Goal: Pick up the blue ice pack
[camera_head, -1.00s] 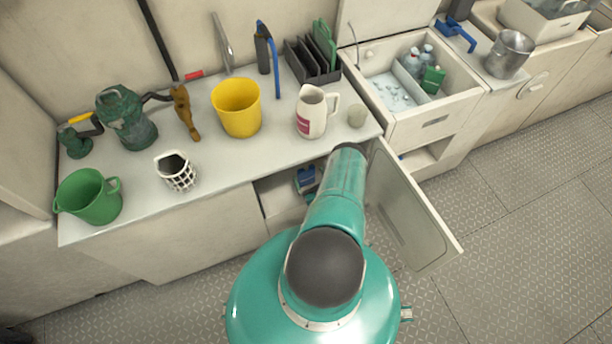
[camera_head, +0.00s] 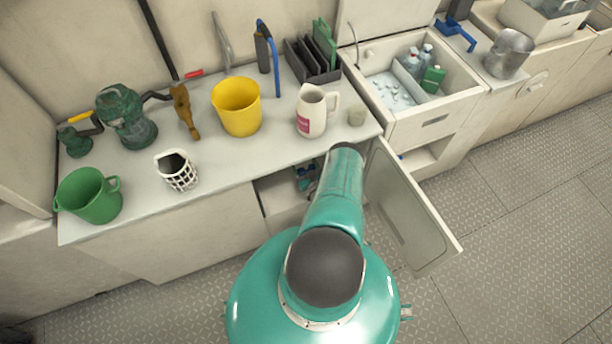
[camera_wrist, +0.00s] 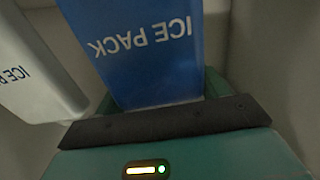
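The blue ice pack (camera_wrist: 150,55) fills the upper middle of the wrist view, its white "ICE PACK" lettering upside down. My gripper (camera_wrist: 165,115) is shut on its near end: a dark finger edge crosses in front and teal finger parts show behind on both sides. In the head view my gripper is hidden behind my own arm, at the open cabinet under the counter. I cannot clearly pick out the blue pack there.
A white ice pack (camera_wrist: 35,75) stands close on the left in the wrist view. The cabinet's open door (camera_head: 410,210) is right of my arm. The counter (camera_head: 225,165) above holds a white jug (camera_head: 312,112), a yellow bucket (camera_head: 237,108) and other items.

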